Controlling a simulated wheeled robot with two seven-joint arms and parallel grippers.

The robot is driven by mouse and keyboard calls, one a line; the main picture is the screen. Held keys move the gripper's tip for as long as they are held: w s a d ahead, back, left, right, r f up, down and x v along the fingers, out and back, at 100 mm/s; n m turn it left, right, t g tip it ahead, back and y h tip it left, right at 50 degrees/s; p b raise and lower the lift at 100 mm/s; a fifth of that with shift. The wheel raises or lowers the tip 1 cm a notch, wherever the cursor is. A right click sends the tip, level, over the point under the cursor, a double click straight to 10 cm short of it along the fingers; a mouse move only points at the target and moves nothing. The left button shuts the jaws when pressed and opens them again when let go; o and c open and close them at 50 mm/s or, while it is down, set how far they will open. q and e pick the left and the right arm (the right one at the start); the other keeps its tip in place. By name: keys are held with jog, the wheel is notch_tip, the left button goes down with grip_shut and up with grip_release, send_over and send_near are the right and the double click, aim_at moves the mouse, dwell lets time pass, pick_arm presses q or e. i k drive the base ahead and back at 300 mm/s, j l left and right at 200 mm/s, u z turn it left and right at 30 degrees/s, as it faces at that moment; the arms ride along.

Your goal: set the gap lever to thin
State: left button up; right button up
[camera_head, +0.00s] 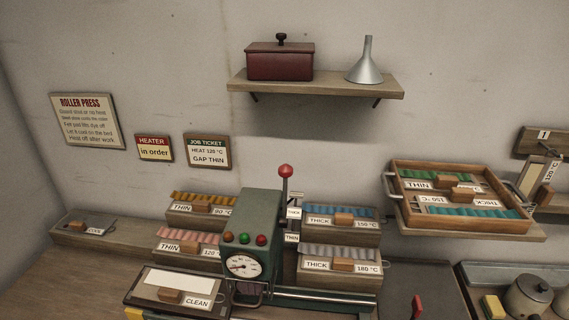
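The gap lever (285,172) is a dark rod with a red knob. It stands roughly upright at the right side of the green roller press (245,215). Beside it are two small labels, THICK (294,212) above and THIN (292,238) below. I cannot tell for certain which label the lever is set to. The press has a round dial (242,266) and several coloured lamps on its front. The job ticket (208,151) on the wall reads HEAT 120 °C, GAP THIN. Neither of my grippers shows in the head view.
Labelled THIN trays (190,262) stand left of the press and THICK trays (340,279) right of it. A CLEAN tray (150,298) lies in front on the left. A wall shelf (315,87) holds a red box and a funnel. A wooden crate (393,184) sits at right.

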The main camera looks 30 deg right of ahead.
aim_at(286, 171)
jog(key=k+l, duration=0.55)
jog(key=l, duration=0.3)
jog(key=k+l, duration=0.3)
jog(key=k+l+z, duration=0.1)
jog(key=k+l, duration=0.15)
jog(key=l, duration=0.3)
